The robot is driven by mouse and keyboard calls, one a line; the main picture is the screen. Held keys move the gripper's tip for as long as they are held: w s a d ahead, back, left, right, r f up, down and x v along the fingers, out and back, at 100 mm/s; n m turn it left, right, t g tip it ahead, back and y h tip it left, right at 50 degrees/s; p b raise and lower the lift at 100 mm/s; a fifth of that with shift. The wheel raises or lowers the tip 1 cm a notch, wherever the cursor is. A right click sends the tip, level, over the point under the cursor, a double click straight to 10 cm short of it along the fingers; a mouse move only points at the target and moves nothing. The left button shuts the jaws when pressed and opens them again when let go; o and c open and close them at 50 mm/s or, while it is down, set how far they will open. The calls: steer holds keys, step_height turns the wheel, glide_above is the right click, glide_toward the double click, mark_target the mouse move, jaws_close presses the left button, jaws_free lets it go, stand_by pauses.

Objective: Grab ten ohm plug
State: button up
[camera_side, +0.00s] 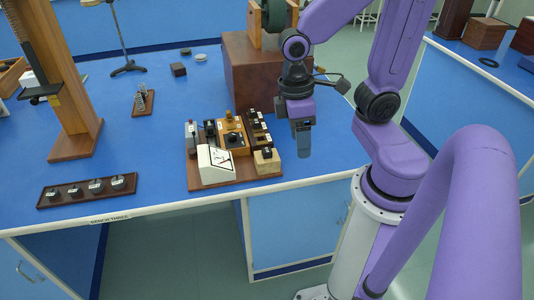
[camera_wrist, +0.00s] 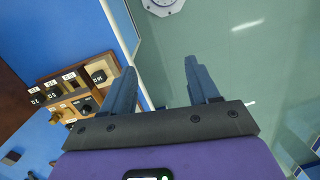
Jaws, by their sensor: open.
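My gripper (camera_side: 303,152) hangs right of the wooden apparatus board (camera_side: 233,184), fingers down, beyond the bench's front edge. In the wrist view my gripper (camera_wrist: 159,68) is open and empty, with green floor between its fingers. Small black plugs with white labels stand in the resistance box on that board, the nearest black plug (camera_side: 266,154) on a light wooden block; that black plug (camera_wrist: 98,76) is just left of my left finger in the wrist view. I cannot read which plug is ten ohm.
A white sloped meter (camera_side: 215,165) stands at the board's front. A large brown wooden box (camera_side: 252,80) is behind my gripper. A wooden stand (camera_side: 75,145) rises at left. The blue bench top (camera_side: 140,165) is clear between the tray and board.

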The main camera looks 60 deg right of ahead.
mark_target(268, 150)
steer(key=w+d+f+m+g+y, duration=0.1)
steer(key=w+d+f+m+y, duration=0.15)
steer(key=d+m, duration=0.4)
steer(key=w+d+f+m+g+y, duration=0.1)
steer(key=w+d+f+m+y, duration=0.2)
steer(key=m, duration=0.6)
steer(key=s+d+f+m+t+y, duration=0.1)
steer(key=s+d+m+t+y, duration=0.1)
steer(key=d+m+t, duration=0.6)
steer(key=s+d+f+m+t+y, duration=0.1)
steer(key=d+f+m+t, duration=0.2)
steer(key=m, duration=0.8)
steer(key=shift+t, duration=0.6)
steer(key=x, duration=1)
steer(key=r+x, duration=0.1)
steer(key=x, duration=0.5)
steer(key=shift+w+a+r, duration=0.1)
steer(key=shift+w+a, duration=0.15)
steer(key=shift+a, duration=0.1)
jaws_close()
